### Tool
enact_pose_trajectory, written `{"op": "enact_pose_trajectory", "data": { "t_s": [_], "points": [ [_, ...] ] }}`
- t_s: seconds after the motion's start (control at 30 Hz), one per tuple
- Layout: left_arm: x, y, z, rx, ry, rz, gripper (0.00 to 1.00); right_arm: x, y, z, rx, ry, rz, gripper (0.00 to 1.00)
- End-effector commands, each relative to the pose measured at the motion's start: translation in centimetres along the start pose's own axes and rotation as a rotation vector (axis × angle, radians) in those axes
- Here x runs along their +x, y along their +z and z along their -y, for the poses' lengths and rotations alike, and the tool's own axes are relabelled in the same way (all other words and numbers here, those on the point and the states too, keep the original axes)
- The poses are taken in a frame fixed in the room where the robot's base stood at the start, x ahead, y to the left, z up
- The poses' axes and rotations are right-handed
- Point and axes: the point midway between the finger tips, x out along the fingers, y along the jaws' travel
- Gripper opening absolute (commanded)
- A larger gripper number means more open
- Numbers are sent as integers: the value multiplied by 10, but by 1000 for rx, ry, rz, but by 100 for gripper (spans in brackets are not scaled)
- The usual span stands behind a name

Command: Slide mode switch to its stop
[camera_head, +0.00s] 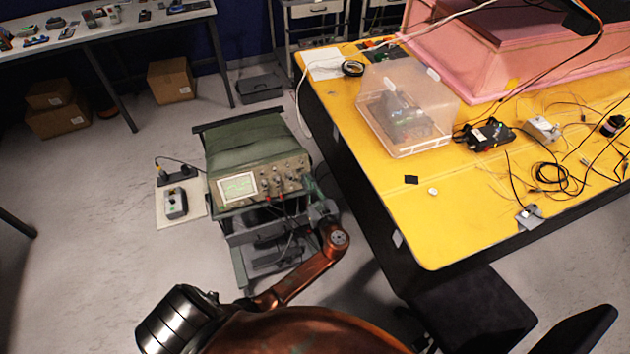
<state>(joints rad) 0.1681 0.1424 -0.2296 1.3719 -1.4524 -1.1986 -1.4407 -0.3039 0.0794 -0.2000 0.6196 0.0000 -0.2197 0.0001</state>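I cannot tell for sure which part is the mode switch. A small grey control box (176,203) with a dark top and small coloured marks sits on a white board (167,220) left of the cart. A black piece with a cable (177,174) lies behind it on the board. My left gripper (318,205) appears as a small grey shape at the end of my copper arm, beside the cart's right side and well right of the board. Its fingers are too small and dark to read. My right gripper is not visible.
A green oscilloscope (262,183) with a lit screen stands on the cart between my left gripper and the board. A yellow table (455,215) with a clear plastic box (405,108) and loose cables is at the right. Grey floor (95,215) is clear at the left.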

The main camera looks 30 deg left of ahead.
Motion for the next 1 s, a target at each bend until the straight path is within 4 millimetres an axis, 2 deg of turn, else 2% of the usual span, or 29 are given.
{"op": "enact_pose_trajectory", "data": {
  "t_s": [0.1, 0.2, 0.23, 0.33, 0.6, 0.77, 0.87, 1.0],
  "points": [
    [-1, 1, 4, -3, -10, 1, 0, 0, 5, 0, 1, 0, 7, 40],
    [-2, 1, 5, -4, -11, 1, 0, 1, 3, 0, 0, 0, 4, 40],
    [-2, 1, 5, -3, -11, 1, 6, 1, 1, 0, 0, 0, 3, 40],
    [-2, 1, 5, -3, -12, 1, 13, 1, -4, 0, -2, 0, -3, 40],
    [-1, 1, 4, -3, -9, 2, 13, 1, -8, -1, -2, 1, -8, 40],
    [-3, 1, 3, -2, -8, 1, 13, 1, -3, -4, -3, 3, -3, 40],
    [-12, 0, 3, -2, -9, 0, 13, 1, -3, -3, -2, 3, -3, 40],
    [-37, 0, 3, -3, -9, -2, 13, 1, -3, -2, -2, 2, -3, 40]
  ]
}}
